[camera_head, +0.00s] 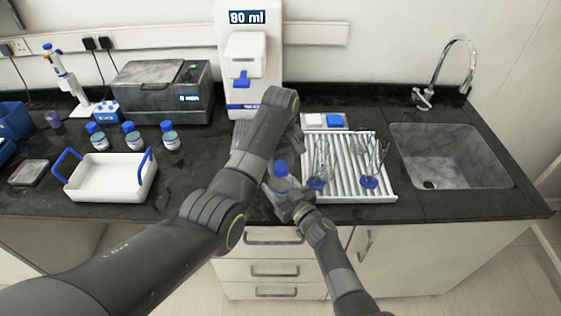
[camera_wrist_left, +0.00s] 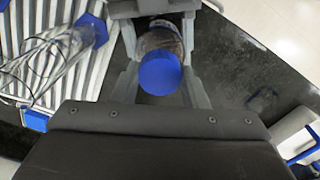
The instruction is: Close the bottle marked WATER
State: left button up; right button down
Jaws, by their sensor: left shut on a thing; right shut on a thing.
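A bottle (camera_head: 281,184) with a blue cap (camera_head: 281,168) stands upright near the counter's front edge, left of the white rack. My right gripper (camera_head: 291,200) is shut on the bottle's body from the front. My left gripper (camera_wrist_left: 161,70) is above it, largely hidden by my forearm in the head view. In the left wrist view its fingers lie on both sides of the blue cap (camera_wrist_left: 160,74), shut on it, with the bottle's glass (camera_wrist_left: 160,38) beyond. No label can be read, and whether the cap is seated on the neck cannot be told.
Three blue-capped bottles (camera_head: 132,137) stand at the back left behind a white tray (camera_head: 108,192) with blue handles. A white rack (camera_head: 375,190) with glassware is close on the right, then a sink (camera_head: 450,160). A dispenser reading 80 ml (camera_head: 250,80) stands behind.

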pick_arm(q)
jog(key=m, duration=0.4)
jog(key=shift+m, duration=0.4)
jog(key=m, duration=1.8)
jog(key=shift+m, duration=0.3)
jog(key=m, duration=0.4)
jog(key=shift+m, duration=0.3)
jog(key=m, duration=0.4)
jog(key=shift+w+m, duration=0.1)
jog(key=shift+m, duration=0.2)
jog(key=m, duration=0.4)
jog(key=shift+m, duration=0.3)
jog(key=m, duration=0.6)
